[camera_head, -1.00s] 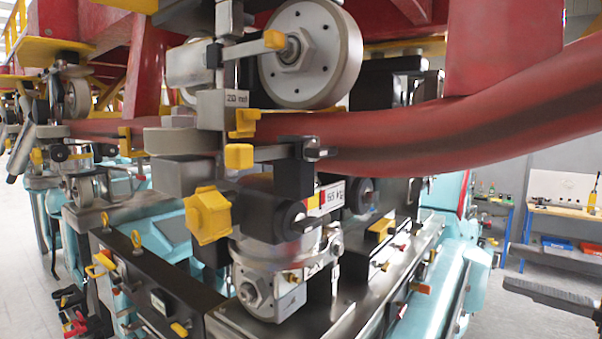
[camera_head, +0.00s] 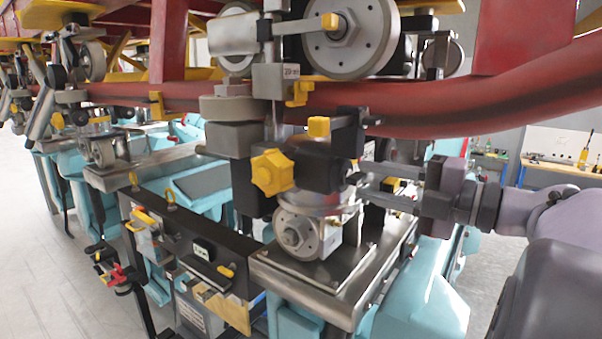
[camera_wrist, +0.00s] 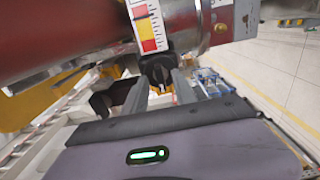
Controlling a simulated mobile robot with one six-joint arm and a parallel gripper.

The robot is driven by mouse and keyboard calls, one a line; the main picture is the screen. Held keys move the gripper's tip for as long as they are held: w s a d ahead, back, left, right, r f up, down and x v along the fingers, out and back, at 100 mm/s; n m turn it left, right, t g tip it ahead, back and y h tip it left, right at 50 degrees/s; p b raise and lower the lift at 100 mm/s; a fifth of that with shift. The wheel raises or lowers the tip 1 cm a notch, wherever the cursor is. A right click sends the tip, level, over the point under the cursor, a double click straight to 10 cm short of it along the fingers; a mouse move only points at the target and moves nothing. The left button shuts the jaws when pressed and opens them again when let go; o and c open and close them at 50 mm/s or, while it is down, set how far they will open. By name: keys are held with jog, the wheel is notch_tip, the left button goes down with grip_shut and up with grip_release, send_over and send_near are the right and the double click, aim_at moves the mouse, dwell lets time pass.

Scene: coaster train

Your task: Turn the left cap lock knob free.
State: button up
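A small black knob (camera_wrist: 158,68) shows in the wrist view, under a metal cylinder with a red, yellow and white scale label (camera_wrist: 148,27). My gripper (camera_wrist: 160,80) points at this knob, one finger on each side of its lower part. The fingers stand apart; I cannot tell whether they touch it. In the head view my gripper (camera_head: 368,182) reaches in from the right, beside the metal cylinder unit. The black knob cannot be made out there. A large yellow knob (camera_head: 272,172) sits on the unit's left side, apart from my gripper.
A thick red rail (camera_head: 450,115) runs just above my gripper, with large grey wheels (camera_head: 350,35) over it. A black bracket with a yellow block (camera_head: 319,127) stands close by. A metal bench plate (camera_head: 310,270) lies below. Open floor and a workbench (camera_head: 560,165) are at the right.

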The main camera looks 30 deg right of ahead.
jog(key=shift+w+a, duration=0.15)
jog(key=shift+w, duration=0.35)
jog(key=shift+w+a, duration=0.2)
jog(key=shift+a, duration=0.15)
jog(key=shift+d, duration=0.15)
grip_shut()
